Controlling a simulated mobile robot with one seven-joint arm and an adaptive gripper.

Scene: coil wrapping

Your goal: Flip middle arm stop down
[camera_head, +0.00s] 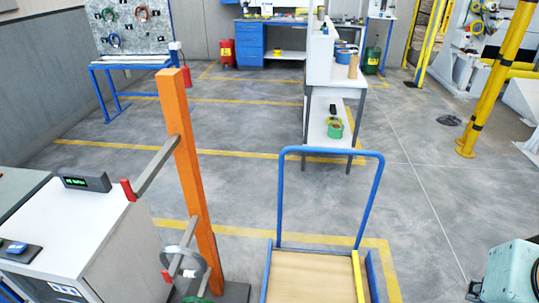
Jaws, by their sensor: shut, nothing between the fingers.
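An orange post (187,160) stands upright at the left of the middle in the head view, with grey arms slanting toward the lower left. The upper arm (157,166) is bare and ends in a red stop (128,190). A lower arm, seemingly the middle one, carries a grey reel or disc (190,263) and ends in a small red stop (167,277). This stop seems to stand up from the arm end, but it is too small to be sure. Below it, a green round thing (197,300) is cut off by the bottom edge.
A white cabinet (75,235) with a small display (84,182) stands close left of the post. A blue-handled trolley (312,275) stands to its right. A pale teal boxy shape (512,272) is cut off at lower right. Open floor (240,190) lies behind.

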